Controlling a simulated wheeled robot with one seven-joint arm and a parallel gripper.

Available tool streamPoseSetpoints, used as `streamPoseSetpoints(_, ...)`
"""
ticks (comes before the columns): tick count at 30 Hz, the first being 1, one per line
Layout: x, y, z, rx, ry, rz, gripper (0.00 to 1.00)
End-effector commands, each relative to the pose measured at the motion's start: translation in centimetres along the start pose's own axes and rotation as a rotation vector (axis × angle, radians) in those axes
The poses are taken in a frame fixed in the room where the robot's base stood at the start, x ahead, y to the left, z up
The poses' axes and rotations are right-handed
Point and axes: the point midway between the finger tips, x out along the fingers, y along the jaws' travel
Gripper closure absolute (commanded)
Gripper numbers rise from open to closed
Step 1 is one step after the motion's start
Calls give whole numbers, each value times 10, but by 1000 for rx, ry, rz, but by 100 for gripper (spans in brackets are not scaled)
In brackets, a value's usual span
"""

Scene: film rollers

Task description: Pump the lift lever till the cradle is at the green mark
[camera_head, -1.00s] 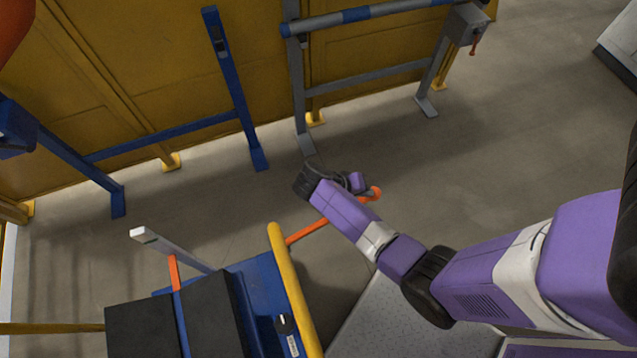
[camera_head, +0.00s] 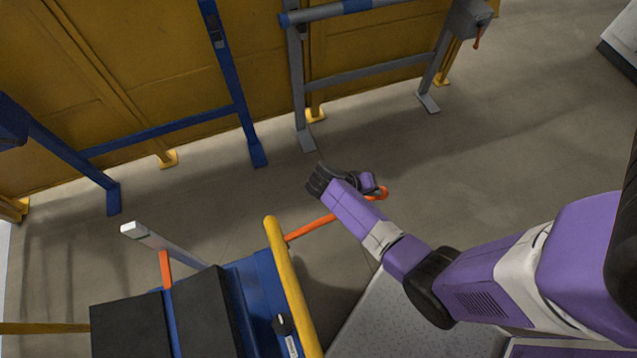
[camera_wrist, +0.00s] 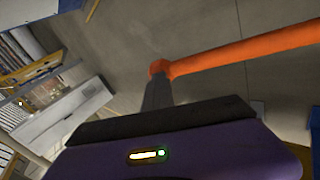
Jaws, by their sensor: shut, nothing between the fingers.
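The orange lift lever (camera_head: 312,228) runs from the blue lift cart (camera_head: 250,285) to the right, its tip beside my gripper (camera_head: 369,184). In the wrist view the lever (camera_wrist: 245,50) slants across the upper right. A grey finger of my gripper (camera_wrist: 157,90) meets or overlaps the lever's end there; I cannot tell whether they touch. My gripper is shut and holds nothing. Black pads (camera_head: 205,315), which look like the cradle, sit on the cart at the lower left. A grey post (camera_head: 165,245) and an orange strip (camera_head: 166,270) stand beside them.
A yellow rail (camera_head: 290,285) edges the cart between the pads and my arm. Blue (camera_head: 232,90) and grey (camera_head: 298,85) stands with a roller (camera_head: 350,8) stand at the back before a yellow wall. Floor to the right of the lever is open.

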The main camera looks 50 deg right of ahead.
Motion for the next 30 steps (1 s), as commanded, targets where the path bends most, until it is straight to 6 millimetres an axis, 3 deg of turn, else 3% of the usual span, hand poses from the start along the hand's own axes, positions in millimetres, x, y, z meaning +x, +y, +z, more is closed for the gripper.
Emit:
streamPoseSetpoints(8,8,-5,2,0,-2,1,100)
streamPoseSetpoints(19,57,-29,7,0,-4,0,100)
streamPoseSetpoints(23,44,-22,5,-1,-2,-1,100)
streamPoseSetpoints(30,0,-8,2,-1,0,-1,100)
